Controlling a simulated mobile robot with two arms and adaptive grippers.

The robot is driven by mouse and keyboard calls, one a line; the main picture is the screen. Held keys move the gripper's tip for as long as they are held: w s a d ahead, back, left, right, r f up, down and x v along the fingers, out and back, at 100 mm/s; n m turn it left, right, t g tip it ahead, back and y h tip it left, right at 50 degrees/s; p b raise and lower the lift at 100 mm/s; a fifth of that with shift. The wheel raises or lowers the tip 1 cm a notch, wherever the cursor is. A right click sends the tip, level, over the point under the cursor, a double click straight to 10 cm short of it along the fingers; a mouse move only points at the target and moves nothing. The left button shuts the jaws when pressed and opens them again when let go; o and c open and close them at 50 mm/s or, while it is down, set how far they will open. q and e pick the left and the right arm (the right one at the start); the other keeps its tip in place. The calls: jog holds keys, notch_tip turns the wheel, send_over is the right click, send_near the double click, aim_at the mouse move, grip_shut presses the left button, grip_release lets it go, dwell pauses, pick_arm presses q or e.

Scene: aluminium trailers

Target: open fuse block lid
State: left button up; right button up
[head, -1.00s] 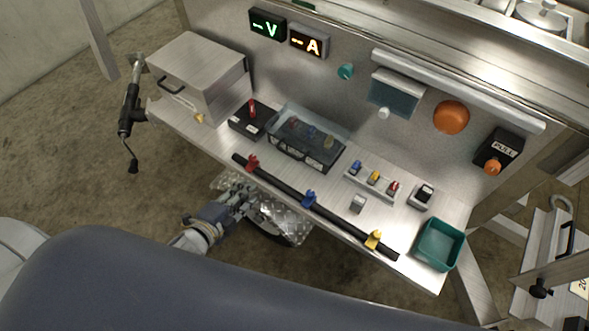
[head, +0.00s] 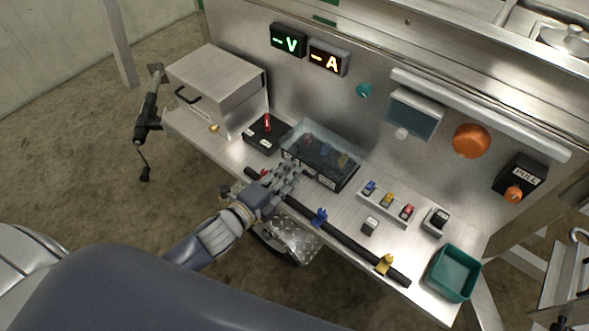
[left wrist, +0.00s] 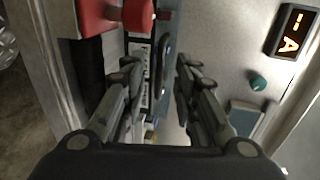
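The fuse block (head: 318,160) is a black box with a clear lid, lying shut on the metal counter, with coloured fuses dimly visible inside. My left gripper (head: 290,172) is over the counter at the block's front left edge in the head view. In the left wrist view the left gripper (left wrist: 158,75) has its two fingers apart with nothing held between them. The block's labelled front (left wrist: 142,75) shows beyond and between the fingers; I cannot tell whether they touch it. My right gripper is not in view.
A black bar with a blue clamp (head: 319,215) and a yellow clamp (head: 385,263) runs along the counter's front edge. A red-levered switch (head: 266,130) stands left of the block. A metal box (head: 215,88) and a green bin (head: 453,273) stand at the ends.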

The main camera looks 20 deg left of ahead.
pick_arm(q)
jog(key=shift+x, duration=1.55)
grip_shut()
